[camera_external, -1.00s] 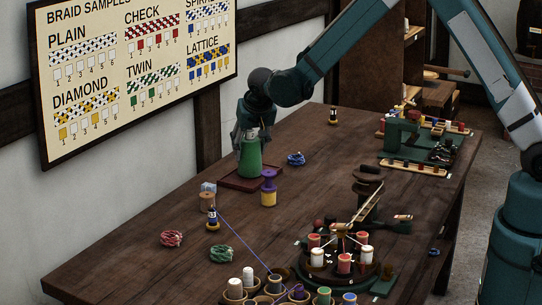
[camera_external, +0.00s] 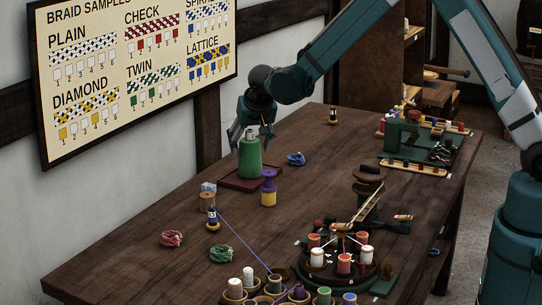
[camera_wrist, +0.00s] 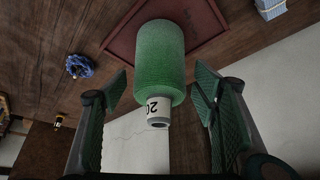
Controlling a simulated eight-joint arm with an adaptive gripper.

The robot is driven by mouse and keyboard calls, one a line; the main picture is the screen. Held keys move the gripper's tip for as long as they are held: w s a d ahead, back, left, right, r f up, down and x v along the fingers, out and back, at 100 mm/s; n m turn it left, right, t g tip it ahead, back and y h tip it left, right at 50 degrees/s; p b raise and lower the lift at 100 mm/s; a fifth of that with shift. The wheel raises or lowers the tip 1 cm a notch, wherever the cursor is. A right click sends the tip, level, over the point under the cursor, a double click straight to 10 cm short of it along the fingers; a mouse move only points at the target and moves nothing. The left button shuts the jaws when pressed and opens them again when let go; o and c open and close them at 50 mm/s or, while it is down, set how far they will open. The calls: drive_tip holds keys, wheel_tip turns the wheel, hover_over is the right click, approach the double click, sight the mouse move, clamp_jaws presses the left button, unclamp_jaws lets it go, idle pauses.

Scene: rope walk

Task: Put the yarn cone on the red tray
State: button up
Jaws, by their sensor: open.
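The green yarn cone (camera_external: 250,158) stands upright on the red tray (camera_external: 237,181) near the wall side of the table. In the wrist view the yarn cone (camera_wrist: 158,62) shows its white numbered top end toward me, with the red tray (camera_wrist: 118,38) behind its base. My gripper (camera_external: 252,141) is open around the top of the cone. In the wrist view my gripper (camera_wrist: 162,92) has its fingers spread wide, with clear gaps on both sides of the cone. The part of the tray behind the cone is hidden.
A purple and yellow spool (camera_external: 269,188) stands close to the tray's front right. A blue yarn bundle (camera_external: 296,159) lies right of the tray. A round stand of bobbins (camera_external: 337,267) fills the near right. The table's middle is largely clear.

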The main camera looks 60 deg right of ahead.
drive_tip(key=v, duration=1.1)
drive_tip(key=shift+p, duration=0.35)
drive_tip(key=s+a+r+n+t+y, duration=0.15)
drive_tip(key=s+a+r, duration=0.25)
drive_tip(key=s+r, duration=0.65)
drive_tip(key=s+a+r+n+y, duration=0.1)
drive_tip(key=s+a+r+n, duration=0.2)
drive_tip(key=s+r, duration=0.75)
drive_tip(key=s+a+f+n, duration=0.1)
drive_tip(key=s+a, duration=0.1)
drive_tip(key=s, duration=0.7)
drive_tip(key=s+a+f+n+t+y, duration=0.1)
drive_tip(key=s+a+f+n, duration=0.1)
drive_tip(key=s, duration=0.8)
drive_tip(key=s+a+f+n+y, duration=0.1)
drive_tip(key=s+a, duration=0.1)
drive_tip(key=s, duration=0.7)
drive_tip(key=shift+s+a+f+n, duration=0.3)
drive_tip(key=shift+f+n, duration=0.05)
